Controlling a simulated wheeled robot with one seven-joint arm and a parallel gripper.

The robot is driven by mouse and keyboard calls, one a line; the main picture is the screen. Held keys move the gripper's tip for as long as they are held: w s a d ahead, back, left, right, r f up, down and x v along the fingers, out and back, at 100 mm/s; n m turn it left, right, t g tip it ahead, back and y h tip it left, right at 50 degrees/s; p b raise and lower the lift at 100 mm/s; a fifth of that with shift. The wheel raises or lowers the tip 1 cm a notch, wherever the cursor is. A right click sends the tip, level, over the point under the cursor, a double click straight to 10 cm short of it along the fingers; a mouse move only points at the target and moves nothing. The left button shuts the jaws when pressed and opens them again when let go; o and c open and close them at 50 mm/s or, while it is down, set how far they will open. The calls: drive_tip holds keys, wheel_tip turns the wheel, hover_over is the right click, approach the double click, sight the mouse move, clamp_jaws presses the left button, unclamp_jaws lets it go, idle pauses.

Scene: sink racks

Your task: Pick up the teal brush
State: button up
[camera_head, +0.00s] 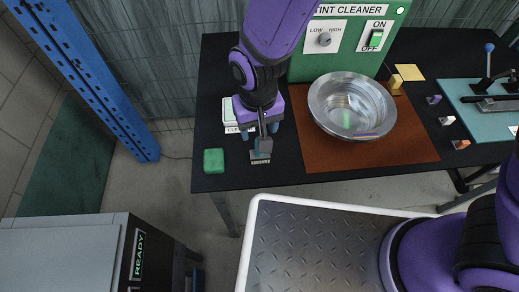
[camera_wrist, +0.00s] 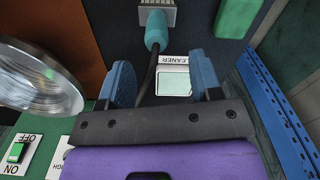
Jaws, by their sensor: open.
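The teal brush (camera_head: 262,153) lies near the front edge of the black table, its bristle end toward that edge. In the wrist view its teal part (camera_wrist: 156,32) is at the top centre, and its thin black handle runs down between the blue fingers, nearer the left one. My gripper (camera_head: 259,131) is open and points down over the handle. In the wrist view my gripper (camera_wrist: 163,80) shows both fingers apart, with nothing clamped. The handle's far end is hidden by my gripper. I cannot tell the exact height of the fingers above the handle.
A green block (camera_head: 213,161) lies left of the brush. A white labelled item (camera_head: 229,117) is partly behind my gripper. A metal bowl (camera_head: 352,106) stands on a brown mat (camera_head: 322,156) to the right. A green cleaner panel (camera_head: 345,58) rises behind. A teal board (camera_head: 480,124) lies far right.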

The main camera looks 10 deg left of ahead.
drive_tip(key=shift+d+f, duration=0.2)
drive_tip(key=shift+f, duration=3.5)
drive_tip(key=c, duration=1)
